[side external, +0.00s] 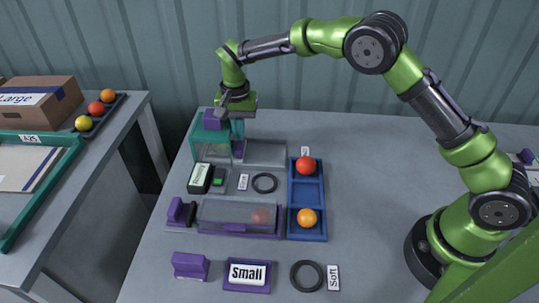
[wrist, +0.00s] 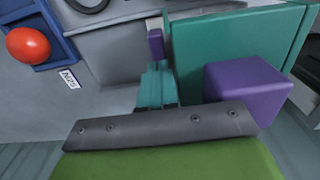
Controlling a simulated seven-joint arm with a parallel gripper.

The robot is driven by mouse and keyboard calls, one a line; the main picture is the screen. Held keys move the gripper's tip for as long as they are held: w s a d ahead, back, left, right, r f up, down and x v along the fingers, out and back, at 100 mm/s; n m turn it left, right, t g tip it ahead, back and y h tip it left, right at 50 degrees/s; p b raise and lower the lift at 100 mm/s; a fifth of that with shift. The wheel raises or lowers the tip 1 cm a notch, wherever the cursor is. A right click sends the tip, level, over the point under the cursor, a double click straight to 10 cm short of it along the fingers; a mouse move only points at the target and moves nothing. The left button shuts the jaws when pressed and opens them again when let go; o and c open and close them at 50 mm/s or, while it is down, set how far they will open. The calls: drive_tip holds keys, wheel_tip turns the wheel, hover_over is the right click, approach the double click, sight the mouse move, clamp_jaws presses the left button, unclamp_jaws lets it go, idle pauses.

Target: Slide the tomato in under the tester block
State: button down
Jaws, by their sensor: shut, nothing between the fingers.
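The tester is a teal frame (side external: 197,139) at the back left of the bench, with a purple block (side external: 213,116) on top. The purple block also shows at the right in the wrist view (wrist: 245,92). My gripper (side external: 238,136) is shut and empty, pointing down close beside the frame's right side; its teal fingers show in the wrist view (wrist: 157,75). I cannot tell whether they touch the frame. A red tomato (side external: 305,166) sits in the back of the blue tray (side external: 306,190), and shows in the wrist view (wrist: 28,45). A pale red tomato (side external: 261,216) shows through a clear cover.
An orange tomato (side external: 307,217) sits in the blue tray's front compartment. The clear-covered purple channel (side external: 225,230) lies left of it. Dark rings (side external: 264,183), a "Small" block (side external: 247,275) and a "Soft" label (side external: 333,277) lie around. The bench right of the tray is clear.

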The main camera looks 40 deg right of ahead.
drive_tip(key=shift+f, duration=1)
idle(0.8)
drive_tip(key=shift+w+a+r, duration=0.1)
drive_tip(key=shift+w+a, duration=0.05)
drive_tip(key=shift+a, duration=0.05)
idle(0.3)
drive_tip(key=shift+r, duration=0.1)
drive_tip(key=shift+r, duration=2.55)
